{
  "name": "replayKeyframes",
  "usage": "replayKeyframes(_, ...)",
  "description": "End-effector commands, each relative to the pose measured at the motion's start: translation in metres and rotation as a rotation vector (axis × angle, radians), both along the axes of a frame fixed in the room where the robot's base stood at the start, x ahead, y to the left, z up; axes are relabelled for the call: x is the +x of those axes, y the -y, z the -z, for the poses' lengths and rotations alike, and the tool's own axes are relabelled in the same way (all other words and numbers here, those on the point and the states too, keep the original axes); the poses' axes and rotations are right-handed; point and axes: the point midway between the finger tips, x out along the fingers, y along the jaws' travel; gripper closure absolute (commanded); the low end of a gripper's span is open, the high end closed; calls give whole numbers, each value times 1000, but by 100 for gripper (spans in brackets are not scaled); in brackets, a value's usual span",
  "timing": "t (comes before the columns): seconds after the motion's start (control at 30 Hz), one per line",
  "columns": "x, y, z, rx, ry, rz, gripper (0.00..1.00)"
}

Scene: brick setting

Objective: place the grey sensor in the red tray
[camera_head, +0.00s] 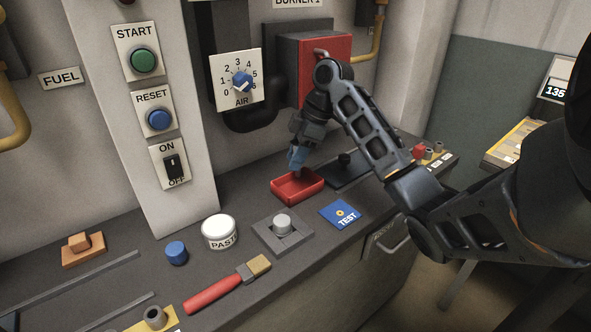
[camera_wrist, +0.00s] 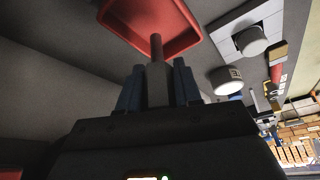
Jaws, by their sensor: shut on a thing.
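My gripper (camera_head: 297,163) has blue fingers and points down over the red tray (camera_head: 297,194). In the wrist view, the gripper (camera_wrist: 158,80) is shut on a slim dark grey rod, which I take for the grey sensor (camera_wrist: 157,68). The rod stands out beyond the fingertips, and its tip overlaps the red tray (camera_wrist: 190,42) in that view. In the head view the rod is small and mostly hidden by the fingers. I cannot tell whether its tip touches the tray floor. No other thing shows inside the tray.
A grey fixture (camera_head: 263,236) with a light grey cylinder (camera_head: 282,223) stands in front of the tray. A blue TEST plate (camera_head: 341,217) lies to its right. A dark tray (camera_head: 330,179) is behind my arm. A paste jar (camera_head: 220,230) and a brush (camera_head: 215,291) are left.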

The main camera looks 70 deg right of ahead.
Motion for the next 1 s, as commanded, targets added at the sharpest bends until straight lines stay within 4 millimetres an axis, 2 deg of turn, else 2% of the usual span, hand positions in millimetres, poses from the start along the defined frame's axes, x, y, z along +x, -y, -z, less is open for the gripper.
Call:
replayKeyframes(0.17,1,-1,11,1,-1,1,100)
replayKeyframes(0.4,1,-1,40,1,-1,1,100)
replayKeyframes(0.77,2,-1,45,0,0,0,100)
replayKeyframes(0.8,1,-1,44,0,0,0,64)
replayKeyframes(1.0,1,-1,44,0,0,0,44)
